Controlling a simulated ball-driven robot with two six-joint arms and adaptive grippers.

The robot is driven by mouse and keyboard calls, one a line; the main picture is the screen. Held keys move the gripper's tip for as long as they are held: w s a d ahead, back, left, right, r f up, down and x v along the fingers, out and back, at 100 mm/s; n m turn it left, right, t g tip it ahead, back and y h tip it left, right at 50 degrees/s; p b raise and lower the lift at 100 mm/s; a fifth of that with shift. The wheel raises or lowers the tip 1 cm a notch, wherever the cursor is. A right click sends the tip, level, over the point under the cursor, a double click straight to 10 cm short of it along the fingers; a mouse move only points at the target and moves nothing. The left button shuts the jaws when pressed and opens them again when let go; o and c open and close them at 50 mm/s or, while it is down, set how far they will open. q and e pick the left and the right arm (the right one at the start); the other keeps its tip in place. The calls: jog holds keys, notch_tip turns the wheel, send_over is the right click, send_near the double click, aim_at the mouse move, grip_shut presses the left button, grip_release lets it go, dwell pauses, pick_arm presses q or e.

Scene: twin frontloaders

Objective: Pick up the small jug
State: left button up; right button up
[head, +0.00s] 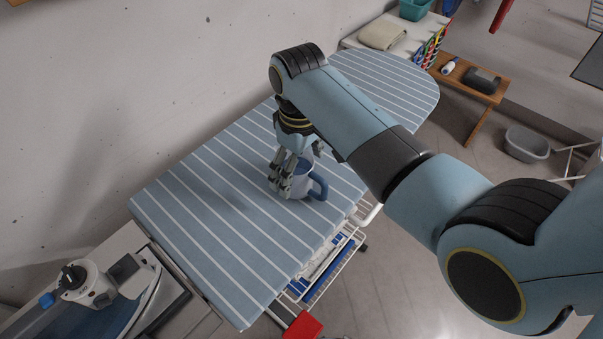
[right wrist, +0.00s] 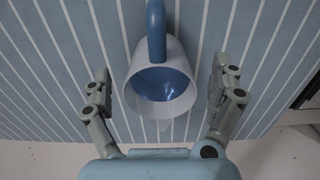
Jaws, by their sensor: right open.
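The small jug (head: 304,178) stands on the striped ironing board (head: 217,211). It is white outside and blue inside, with a blue handle (head: 319,187) that points to the right in the head view. In the right wrist view the jug (right wrist: 160,95) is seen from above between the fingers, its handle (right wrist: 156,30) at the top of the picture. My right gripper (head: 281,188) points down at the jug in the head view, and its fingers partly hide it. In the right wrist view the gripper (right wrist: 162,88) is open, with a gap on each side of the jug. My left gripper is not in view.
A steam iron (head: 100,285) stands at the lower left, off the board's end. A wire rack (head: 330,265) hangs under the board's near side. A wall runs behind the board. A wooden bench (head: 484,92) and grey tub (head: 526,142) stand at right. The board's left part is clear.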

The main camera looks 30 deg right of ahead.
jog(key=shift+d+f, duration=0.1)
jog(key=shift+f, duration=0.45)
jog(key=c, duration=1.4)
jog(key=shift+c, duration=0.3)
jog(key=shift+r, duration=0.1)
